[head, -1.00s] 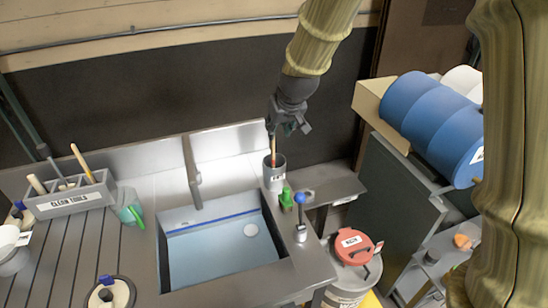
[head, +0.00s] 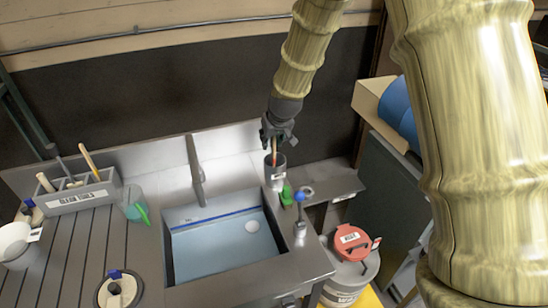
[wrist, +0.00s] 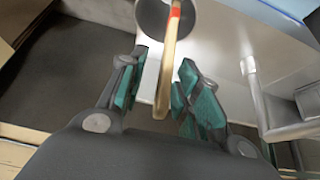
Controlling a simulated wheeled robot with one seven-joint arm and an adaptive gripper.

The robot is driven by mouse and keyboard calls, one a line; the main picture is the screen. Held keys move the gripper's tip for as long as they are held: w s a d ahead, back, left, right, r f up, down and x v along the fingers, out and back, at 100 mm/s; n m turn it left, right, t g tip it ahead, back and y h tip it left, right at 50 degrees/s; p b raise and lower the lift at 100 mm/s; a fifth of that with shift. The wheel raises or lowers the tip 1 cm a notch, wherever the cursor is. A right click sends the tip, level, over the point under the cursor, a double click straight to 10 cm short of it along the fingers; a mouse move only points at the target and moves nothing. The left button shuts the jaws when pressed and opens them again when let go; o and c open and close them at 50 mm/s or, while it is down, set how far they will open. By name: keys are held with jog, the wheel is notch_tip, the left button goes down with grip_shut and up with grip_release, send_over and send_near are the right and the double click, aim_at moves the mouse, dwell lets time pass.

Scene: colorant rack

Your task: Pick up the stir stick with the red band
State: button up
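The stir stick with the red band is thin and wooden and stands in a grey cup (head: 275,177) behind the right end of the sink. In the head view the stick (head: 274,152) shows just below my gripper (head: 277,136). In the wrist view the stick (wrist: 167,62) runs from the cup (wrist: 152,24) to between my fingers, with its red band near the cup. My gripper (wrist: 160,88) is open, with a green-padded finger on each side of the stick's free end. Gaps show on both sides. The stick's lower end is hidden in the cup.
The sink (head: 224,245) and its tap (head: 195,172) are left of the cup. A green item (head: 287,195) and a blue-topped dispenser (head: 300,215) stand in front of it. A grey tool holder (head: 80,197) is at left, a red-lidded bin (head: 350,268) at right.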

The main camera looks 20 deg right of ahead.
jog(key=shift+s+f, duration=0.1)
jog(key=shift+f, duration=0.1)
jog(key=shift+c, duration=1.2)
jog(key=c, duration=0.3)
jog(key=shift+d, duration=0.1)
grip_shut()
